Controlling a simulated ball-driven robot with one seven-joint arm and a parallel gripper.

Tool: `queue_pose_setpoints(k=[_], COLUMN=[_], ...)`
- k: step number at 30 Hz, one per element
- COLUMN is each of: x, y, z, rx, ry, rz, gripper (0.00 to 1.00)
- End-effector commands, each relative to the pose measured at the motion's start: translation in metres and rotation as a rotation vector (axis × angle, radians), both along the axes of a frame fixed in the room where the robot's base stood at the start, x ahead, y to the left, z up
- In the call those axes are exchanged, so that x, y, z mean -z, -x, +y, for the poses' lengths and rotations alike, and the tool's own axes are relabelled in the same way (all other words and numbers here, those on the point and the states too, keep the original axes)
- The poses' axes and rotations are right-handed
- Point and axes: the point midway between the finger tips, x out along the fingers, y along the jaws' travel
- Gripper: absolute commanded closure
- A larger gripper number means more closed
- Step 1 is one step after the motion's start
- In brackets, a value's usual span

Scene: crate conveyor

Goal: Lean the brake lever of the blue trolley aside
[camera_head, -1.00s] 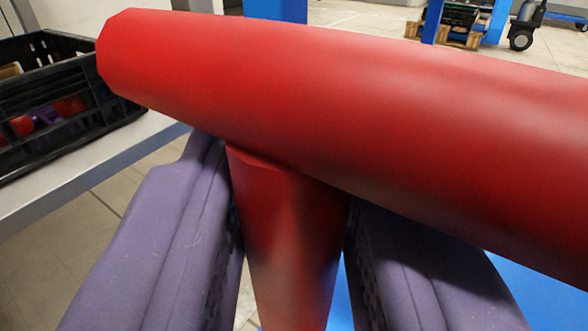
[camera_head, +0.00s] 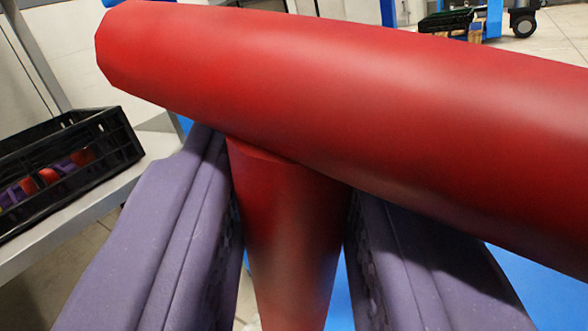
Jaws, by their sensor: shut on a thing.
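The red brake lever (camera_head: 330,110) fills the middle of the view: a thick red crossbar over a narrower red stem (camera_head: 285,225). My gripper (camera_head: 292,240) has its two purple fingers on either side of the stem, just below the crossbar, and is shut on it. The crossbar slants down from upper left to lower right. A flat blue surface (camera_head: 540,285), likely part of the blue trolley, shows at the lower right. The foot of the stem is out of view.
A black crate (camera_head: 95,150) with red and purple items stands on a pale grey ledge (camera_head: 60,225) at the left. At the top right are a blue post (camera_head: 388,12), a black crate (camera_head: 447,20) and a black wheel (camera_head: 523,24). Tiled floor shows beyond.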

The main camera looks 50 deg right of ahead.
Motion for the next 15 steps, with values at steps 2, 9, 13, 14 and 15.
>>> queue_pose_setpoints(k=[2,9,13,14,15], x=[0.0029,0.0048,0.0055,0.0057,0.0056], y=[0.0035,0.0081,0.0096,0.0098,0.0097], z=[0.0004,-0.0002,-0.0006,-0.0007,-0.0007], rx=[-0.002,0.002,0.005,0.005,0.004], ry=[-0.003,-0.004,-0.004,-0.004,-0.003], rz=[-0.017,-0.026,-0.023,-0.022,-0.022], gripper=[1.0,1.0,0.64,0.57,0.51])
